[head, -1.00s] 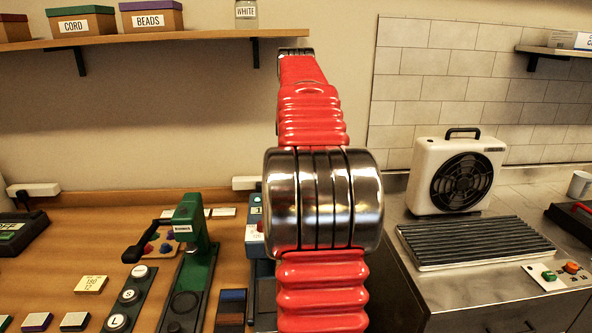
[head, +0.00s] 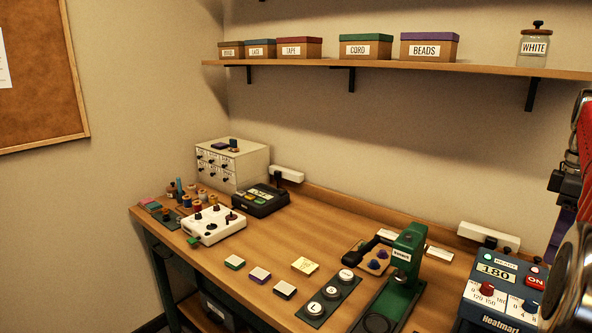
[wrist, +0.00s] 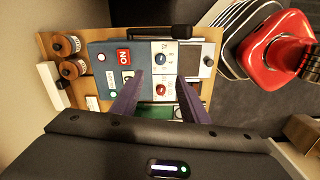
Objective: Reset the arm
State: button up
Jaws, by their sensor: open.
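My arm shows only in part at the right edge of the head view, as a red ribbed link (head: 585,140) and a shiny metal joint (head: 575,285). In the wrist view my gripper (wrist: 159,78) has its two dark purple fingers spread apart, with nothing between them. Past the fingertips is the blue Heatmart control box (wrist: 105,57) with its red ON button and knobs. The same box (head: 505,290) stands at the lower right in the head view. A red part of my own body is at the upper right in the wrist view.
A green press (head: 405,260) stands left of the control box. Round S, M and L pieces (head: 330,292), small blocks and a white control box (head: 213,223) are on the wooden table (head: 300,225). A shelf (head: 380,66) with labelled boxes and a jar hangs above.

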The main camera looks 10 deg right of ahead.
notch_tip(320, 180, down, 6)
jog(key=w+m, duration=0.1)
jog(key=m, duration=0.5)
jog(key=w+a+f+m+t+h, duration=0.15)
jog(key=a+f+m, duration=0.25)
jog(key=a, duration=0.9)
jog(key=s+a+f+n+t, duration=0.1)
jog(key=s+a, duration=0.2)
jog(key=a, duration=0.7)
jog(key=s+a+f+n+t+y, duration=0.1)
jog(key=s+a+f, duration=0.1)
jog(key=a, duration=0.7)
jog(key=s+a+f+n+t, duration=0.1)
jog(key=s+a, duration=0.4)
jog(key=a, duration=0.5)
jog(key=shift+a+f+n+t, duration=0.3)
jog(key=shift+a+t, duration=0.05)
jog(key=shift+t, duration=0.2)
